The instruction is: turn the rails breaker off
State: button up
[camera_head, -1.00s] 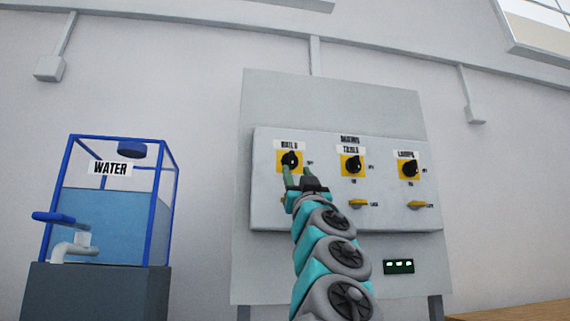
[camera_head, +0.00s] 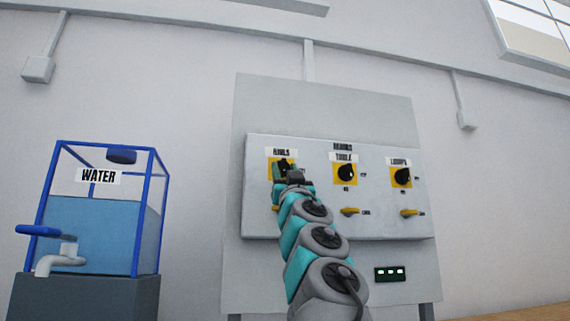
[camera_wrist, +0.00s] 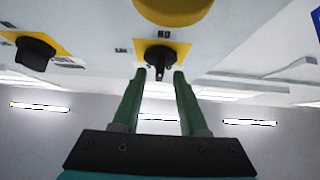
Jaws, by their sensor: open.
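The rails breaker is a black rotary knob (camera_head: 284,163) on a yellow plate under the RAILS label (camera_head: 281,152), at the panel's upper left. My gripper (camera_head: 286,172) covers part of it in the head view. In the wrist view the black knob (camera_wrist: 158,58) shows its narrow grip pointing toward the gap between my green fingertips (camera_wrist: 160,75). The fingers are apart, one on each side of the grip's line. I cannot tell whether they touch it.
The panel (camera_head: 330,220) also carries a table breaker knob (camera_head: 346,172), a lamps breaker knob (camera_head: 401,176), and yellow levers below them (camera_head: 349,212). A large yellow part (camera_wrist: 172,8) is close above the knob in the wrist view. A water tank (camera_head: 105,225) stands left.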

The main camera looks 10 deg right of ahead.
jog(key=shift+w+r+p, duration=0.3)
jog(key=shift+r, duration=0.25)
jog(key=shift+d, duration=0.1)
grip_shut()
dwell(0.5)
